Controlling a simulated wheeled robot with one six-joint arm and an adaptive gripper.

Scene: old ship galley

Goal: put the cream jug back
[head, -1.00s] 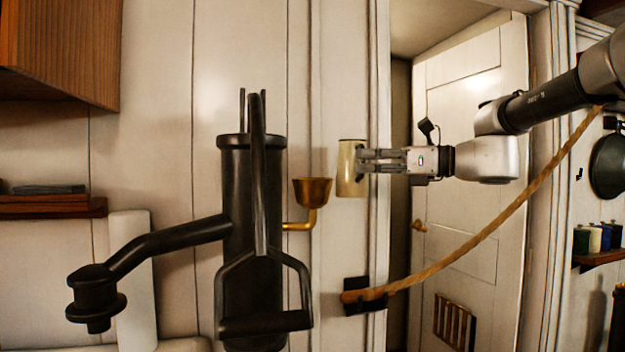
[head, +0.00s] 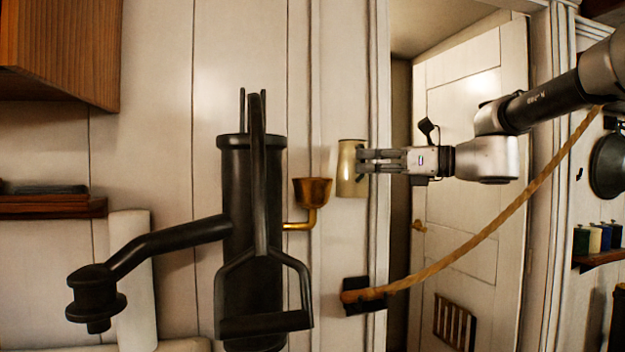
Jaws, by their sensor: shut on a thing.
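A cream-coloured cylindrical jug (head: 349,168) is at the middle of the head view, upright, in front of the white panelled wall. My gripper (head: 366,161) reaches in from the right and is shut on the jug's right side. The fingers hide part of that side, and no handle can be made out. A brass cup-shaped holder (head: 312,191) on a curved arm is to the left of the jug and a little lower, apart from it.
A black pump (head: 252,200) with a long spout stands left of the brass holder. A rope (head: 480,232) hangs from a black wall bracket (head: 362,297) below my arm. A doorway with a white door (head: 465,120) is behind my arm. A shelf with several small canisters (head: 597,238) is at right.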

